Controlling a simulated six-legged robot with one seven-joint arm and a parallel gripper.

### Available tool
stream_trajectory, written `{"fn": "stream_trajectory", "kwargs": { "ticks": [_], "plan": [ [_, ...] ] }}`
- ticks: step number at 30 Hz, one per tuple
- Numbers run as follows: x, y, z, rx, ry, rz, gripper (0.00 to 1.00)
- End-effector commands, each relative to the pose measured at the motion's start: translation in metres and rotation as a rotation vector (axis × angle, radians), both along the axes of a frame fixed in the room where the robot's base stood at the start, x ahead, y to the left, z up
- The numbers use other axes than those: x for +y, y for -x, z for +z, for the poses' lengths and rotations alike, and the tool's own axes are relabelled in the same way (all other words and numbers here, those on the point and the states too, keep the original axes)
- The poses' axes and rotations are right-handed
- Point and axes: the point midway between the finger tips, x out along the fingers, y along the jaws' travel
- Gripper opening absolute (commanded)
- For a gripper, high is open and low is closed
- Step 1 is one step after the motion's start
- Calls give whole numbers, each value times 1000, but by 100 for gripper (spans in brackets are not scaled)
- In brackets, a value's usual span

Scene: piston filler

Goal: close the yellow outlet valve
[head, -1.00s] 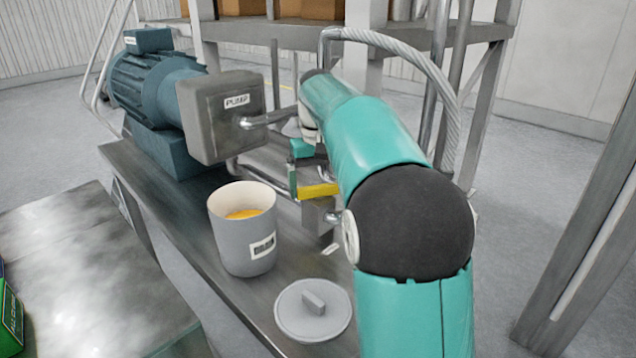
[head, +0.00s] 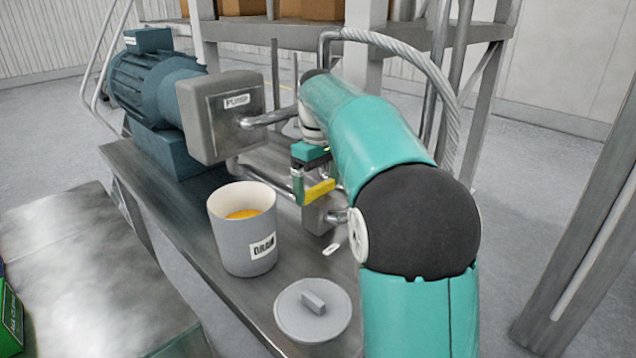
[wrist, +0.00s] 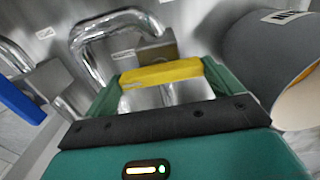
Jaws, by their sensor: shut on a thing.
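The yellow outlet valve handle (head: 320,191) is a short flat bar on a grey valve body (head: 322,212) behind the drain bucket. In the wrist view the yellow handle (wrist: 162,73) lies between the two green fingers. My gripper (wrist: 160,76) is shut on the handle, with one finger at each end of it. The gripper also shows in the head view (head: 305,186). Behind the handle, the grey valve block (wrist: 157,48) and a bent metal pipe show. My arm hides part of the piping in the head view.
A grey drain bucket (head: 243,240) with orange contents stands on the bench, close beside the gripper. Its lid (head: 312,312) lies in front. The pump (head: 222,115) and motor are at the left. A blue handle (wrist: 20,102) sits at the left of the wrist view.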

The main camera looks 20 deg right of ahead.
Motion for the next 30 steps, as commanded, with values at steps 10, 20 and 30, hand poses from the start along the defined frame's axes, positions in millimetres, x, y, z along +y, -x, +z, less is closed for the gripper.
{"fn": "stream_trajectory", "kwargs": {
  "ticks": [10, 20, 30],
  "plan": [
    [0, -1, 3, -7, 2, 2, 100],
    [0, -1, 9, -4, 1, 1, 100],
    [0, -1, 73, -7, 2, 1, 100]
  ]
}}
